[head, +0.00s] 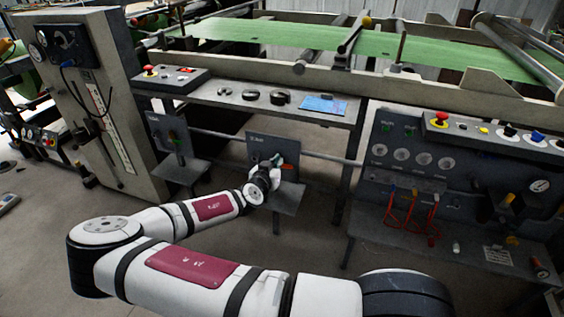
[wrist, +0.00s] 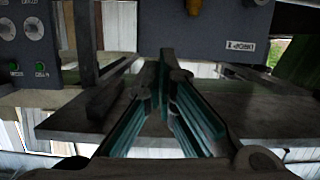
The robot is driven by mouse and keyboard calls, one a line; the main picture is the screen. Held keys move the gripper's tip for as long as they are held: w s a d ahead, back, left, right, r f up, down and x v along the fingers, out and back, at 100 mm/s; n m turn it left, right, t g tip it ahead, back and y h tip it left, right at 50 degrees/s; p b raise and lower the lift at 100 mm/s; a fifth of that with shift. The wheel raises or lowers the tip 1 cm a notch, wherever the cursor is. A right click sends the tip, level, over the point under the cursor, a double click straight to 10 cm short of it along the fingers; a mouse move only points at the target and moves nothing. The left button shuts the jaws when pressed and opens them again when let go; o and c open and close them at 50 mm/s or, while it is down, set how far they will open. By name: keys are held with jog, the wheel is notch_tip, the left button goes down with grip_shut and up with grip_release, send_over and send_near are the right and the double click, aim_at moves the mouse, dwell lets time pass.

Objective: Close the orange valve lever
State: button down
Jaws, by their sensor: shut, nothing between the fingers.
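A small orange part (head: 288,167), which looks like the valve lever, shows on the dark middle panel (head: 256,148) under the machine's shelf. My gripper (head: 277,172) is in front of this panel, close beside the orange part. I cannot tell whether they touch. In the wrist view, the teal fingers of my gripper (wrist: 165,58) come together at the tips, with nothing between them. A brass-coloured part (wrist: 193,6) is cut off at the top edge of that view, on a dark labelled panel (wrist: 225,22). The lever's full shape and angle are hidden or too small to tell.
A small ledge (head: 288,200) juts out below the middle panel. Another valve panel (head: 160,135) is to its left. A gauge panel (head: 425,140) with red hoses (head: 410,215) is at the right. A tall grey cabinet (head: 120,150) stands left. Open floor lies under the shelf.

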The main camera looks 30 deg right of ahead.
jog(key=b, duration=0.1)
send_over(286, 166)
jog(key=s+a, duration=0.2)
notch_tip(286, 166, down, 2)
jog(key=f, duration=0.2)
jog(key=d+f+b, duration=0.1)
jog(key=f, duration=0.1)
jog(key=shift+w+d+f, duration=0.1)
jog(key=shift+w+f, duration=0.05)
jog(key=shift+w, duration=0.05)
jog(key=shift+s+f+m+b, duration=0.15)
jog(key=shift+f+m+b, duration=0.15)
jog(key=shift+f+b, duration=0.3)
jog(key=shift+f, duration=0.1)
